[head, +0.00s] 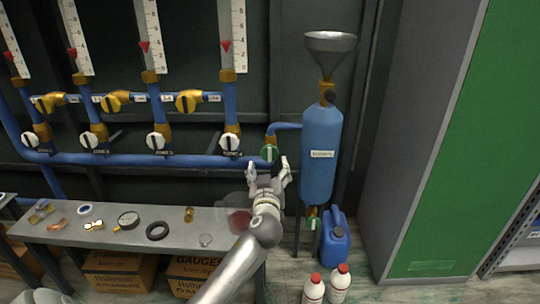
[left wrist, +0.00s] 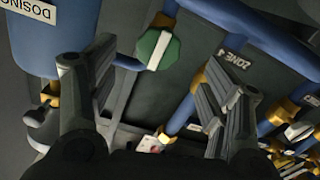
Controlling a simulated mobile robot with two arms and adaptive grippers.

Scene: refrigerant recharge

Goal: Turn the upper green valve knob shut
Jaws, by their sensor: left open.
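The upper green valve knob (head: 268,153) sits on the brass fitting beside the blue tank (head: 322,135). In the left wrist view the green knob (left wrist: 158,49) is an octagon with a white bar across it. My left gripper (head: 268,172) is open just below and in front of this knob in the head view. In the left wrist view the fingers of the left gripper (left wrist: 158,60) are spread to either side of the knob, with clear gaps and no visible contact. A lower green knob (head: 313,223) is under the tank. My right gripper is not seen.
A blue pipe (head: 180,160) with several white and yellow knobs runs along the wall at left. A grey bench (head: 110,240) holds small parts, close under my arm. A blue jug (head: 335,240) and bottles stand on the floor. A grey cabinet (head: 415,120) is at right.

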